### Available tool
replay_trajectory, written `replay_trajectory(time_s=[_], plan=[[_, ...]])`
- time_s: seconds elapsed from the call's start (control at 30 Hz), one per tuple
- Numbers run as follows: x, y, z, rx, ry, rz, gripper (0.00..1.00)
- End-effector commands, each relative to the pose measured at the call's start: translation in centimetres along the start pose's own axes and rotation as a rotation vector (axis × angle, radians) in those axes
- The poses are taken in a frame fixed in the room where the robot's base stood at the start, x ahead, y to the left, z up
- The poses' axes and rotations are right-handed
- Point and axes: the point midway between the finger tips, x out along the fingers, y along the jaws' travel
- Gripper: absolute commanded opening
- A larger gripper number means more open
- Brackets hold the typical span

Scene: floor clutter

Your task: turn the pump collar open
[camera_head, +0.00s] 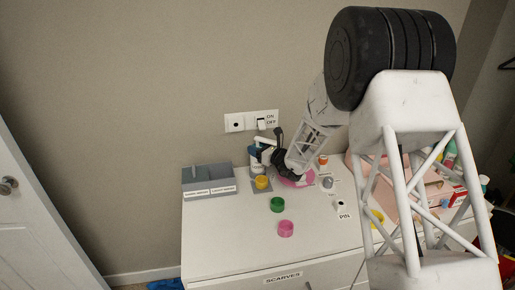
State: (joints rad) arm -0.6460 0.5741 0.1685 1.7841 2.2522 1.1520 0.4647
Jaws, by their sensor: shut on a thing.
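A blue bottle with a pale label (254,162) stands at the back of the white cabinet top, near the wall. My gripper (262,148) reaches in from the right and is shut at the bottle's top, on the pump collar. The fingers and my wrist hide most of the collar and pump head, so I cannot tell how far the collar is turned. The bottle looks upright.
A grey divided box (208,182) stands left of the bottle. Yellow (262,182), green (277,204) and pink (286,228) round pieces lie in front. A pink object (297,180) sits under my wrist. A wall switch plate (251,121) is behind. The cabinet's front left is clear.

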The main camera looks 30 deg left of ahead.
Motion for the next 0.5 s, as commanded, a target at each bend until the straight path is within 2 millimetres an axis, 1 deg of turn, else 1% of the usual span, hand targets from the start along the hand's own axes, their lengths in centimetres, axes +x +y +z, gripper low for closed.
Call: replay_trajectory(time_s=[0.5], plan=[[0.02, 0.12, 0.08, 0.001, -0.001, -0.290, 0.13]])
